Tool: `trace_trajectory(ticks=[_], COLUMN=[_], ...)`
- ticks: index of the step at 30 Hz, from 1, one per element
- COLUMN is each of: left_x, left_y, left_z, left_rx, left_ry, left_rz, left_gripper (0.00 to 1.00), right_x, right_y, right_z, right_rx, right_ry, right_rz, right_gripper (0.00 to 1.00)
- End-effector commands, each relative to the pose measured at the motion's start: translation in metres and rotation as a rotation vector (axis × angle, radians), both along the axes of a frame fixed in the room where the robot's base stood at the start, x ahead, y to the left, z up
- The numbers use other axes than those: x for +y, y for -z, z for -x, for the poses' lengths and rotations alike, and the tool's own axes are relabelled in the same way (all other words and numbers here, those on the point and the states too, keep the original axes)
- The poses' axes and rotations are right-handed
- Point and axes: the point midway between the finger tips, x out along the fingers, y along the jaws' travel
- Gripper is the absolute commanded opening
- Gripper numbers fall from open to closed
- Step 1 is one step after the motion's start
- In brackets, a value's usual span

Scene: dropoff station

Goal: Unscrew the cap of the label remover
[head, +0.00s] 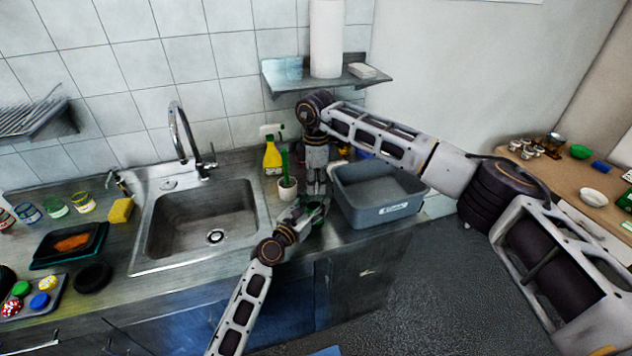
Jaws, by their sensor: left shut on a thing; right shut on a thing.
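My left gripper (303,212) reaches in low over the counter in front of the sink's right side. It is shut on a dark green thing (317,214), which I take to be the label remover; the gripper hides much of it. My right gripper (316,188) points straight down from above, right over the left gripper. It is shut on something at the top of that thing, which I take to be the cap. The cap itself is too small and hidden to make out, and I cannot tell whether it is apart from the body.
A grey bin (378,212) stands close to the right of both grippers. A potted cactus (287,187) and a yellow spray bottle (272,157) stand just left and behind. The sink (150,235) is to the left. A wall shelf (300,82) hangs above.

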Motion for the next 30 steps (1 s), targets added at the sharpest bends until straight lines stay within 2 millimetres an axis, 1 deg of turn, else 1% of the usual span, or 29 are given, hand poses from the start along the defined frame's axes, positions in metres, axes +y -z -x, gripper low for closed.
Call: trace_trajectory(ticks=[30], left_x=[0.0005], left_y=[0.0015], left_z=[-0.0005], left_rx=[0.003], left_ry=[-0.001], left_rz=[0.001], left_gripper=[0.0], right_x=[0.0024], right_y=[0.0004], right_z=[0.003], right_rx=[0.005], right_ry=[-0.824], right_rz=[0.0], right_gripper=[0.0])
